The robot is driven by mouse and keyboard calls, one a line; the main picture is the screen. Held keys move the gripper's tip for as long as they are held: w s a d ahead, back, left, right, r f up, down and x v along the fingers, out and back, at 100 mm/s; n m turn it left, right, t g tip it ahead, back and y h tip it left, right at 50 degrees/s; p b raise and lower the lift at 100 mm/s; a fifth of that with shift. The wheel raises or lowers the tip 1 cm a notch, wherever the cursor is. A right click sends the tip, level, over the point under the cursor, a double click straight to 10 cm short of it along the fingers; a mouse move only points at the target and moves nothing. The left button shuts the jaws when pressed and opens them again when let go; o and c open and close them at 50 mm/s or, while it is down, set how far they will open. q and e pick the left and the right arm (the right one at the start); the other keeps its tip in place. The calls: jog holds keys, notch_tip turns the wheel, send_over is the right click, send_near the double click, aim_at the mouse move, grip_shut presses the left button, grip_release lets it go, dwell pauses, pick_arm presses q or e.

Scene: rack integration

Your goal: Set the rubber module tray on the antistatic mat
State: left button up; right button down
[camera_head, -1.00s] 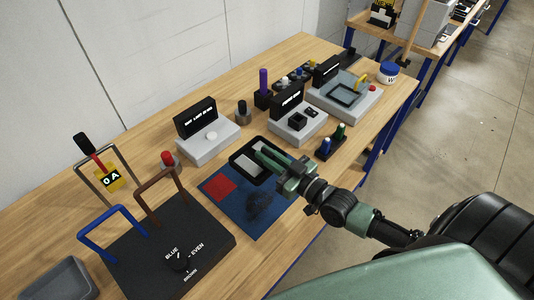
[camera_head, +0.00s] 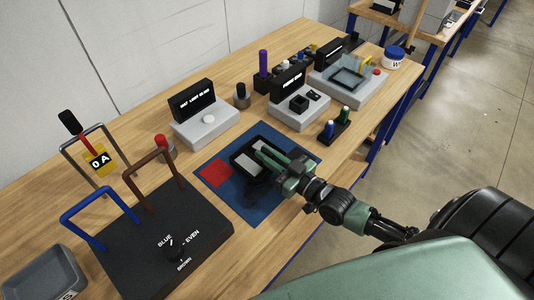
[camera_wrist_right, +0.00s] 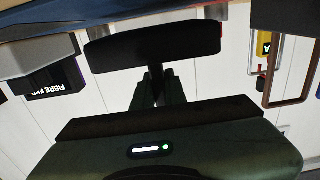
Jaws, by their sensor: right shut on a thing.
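The module tray (camera_head: 240,162) is dark with a pale inside. It is above the far middle part of the blue antistatic mat (camera_head: 235,201), which has a red square (camera_head: 216,173). A dark shadow on the mat suggests a gap beneath the tray; contact is hard to tell. My right gripper (camera_head: 264,157) is shut on the tray's near right side. In the right wrist view the tray (camera_wrist_right: 150,45) shows as a dark slab at the fingertips (camera_wrist_right: 157,85). My left gripper is not in view.
Behind the mat stand a grey box with a black display (camera_head: 206,124) and another fixture (camera_head: 300,108). A black base with looped handles (camera_head: 165,240) is at the left front.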

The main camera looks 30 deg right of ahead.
jog(key=shift+r, duration=0.1)
jog(key=c, duration=1.4)
grip_release()
jog(key=shift+o, duration=0.2)
jog(key=shift+s+d+f, duration=0.15)
jog(key=shift+s+f, duration=0.05)
jog(key=shift+s, duration=0.3)
jog(key=b+v, duration=0.1)
jog(key=v, duration=0.4)
jog(key=shift+s+d, duration=0.1)
jog(key=shift+s, duration=0.1)
jog(key=shift+s+d+r+b, duration=0.2)
jog(key=shift+s+b, duration=0.15)
jog(key=shift+s, duration=0.3)
